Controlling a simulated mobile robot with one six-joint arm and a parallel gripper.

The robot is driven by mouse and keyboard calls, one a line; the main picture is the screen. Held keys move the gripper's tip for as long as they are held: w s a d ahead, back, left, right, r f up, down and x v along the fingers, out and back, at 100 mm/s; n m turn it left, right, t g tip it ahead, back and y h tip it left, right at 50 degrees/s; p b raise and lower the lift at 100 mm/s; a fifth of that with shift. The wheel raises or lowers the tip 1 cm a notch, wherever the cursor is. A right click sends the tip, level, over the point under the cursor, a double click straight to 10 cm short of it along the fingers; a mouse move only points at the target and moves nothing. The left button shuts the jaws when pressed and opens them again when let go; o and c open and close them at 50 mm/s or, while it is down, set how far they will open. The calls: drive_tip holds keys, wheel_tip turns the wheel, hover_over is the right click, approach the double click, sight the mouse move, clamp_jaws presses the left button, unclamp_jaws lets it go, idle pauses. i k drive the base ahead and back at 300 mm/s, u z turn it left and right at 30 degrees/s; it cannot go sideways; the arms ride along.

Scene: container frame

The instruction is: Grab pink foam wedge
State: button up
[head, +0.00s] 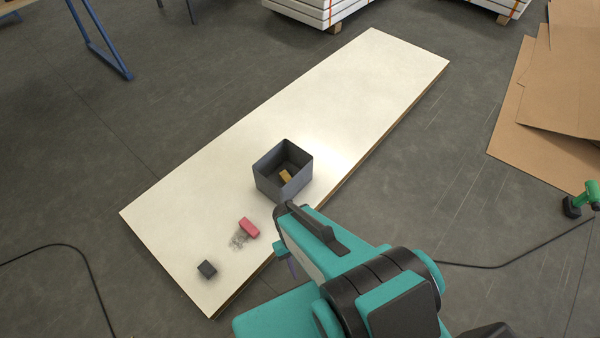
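The pink foam wedge (249,228) lies on the pale panel (330,115), near its lower edge and left of my arm. My teal and black arm reaches in from the lower right. Its end, with my gripper (291,265), is mostly hidden behind the arm links, just right of the wedge. I cannot see the fingertips or whether they are open. Nothing visibly touches the wedge.
A dark grey open bin (268,181) stands on the panel above the wedge, with a yellowish block (286,176) inside. A small dark block (207,269) lies lower left. The panel's upper part is clear. A cable (75,246) and cardboard sheets (545,150) lie on the floor.

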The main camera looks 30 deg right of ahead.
sight(246, 224)
drive_tip(key=z, duration=0.7)
drive_tip(key=k, duration=0.5)
drive_tip(key=u, duration=1.6)
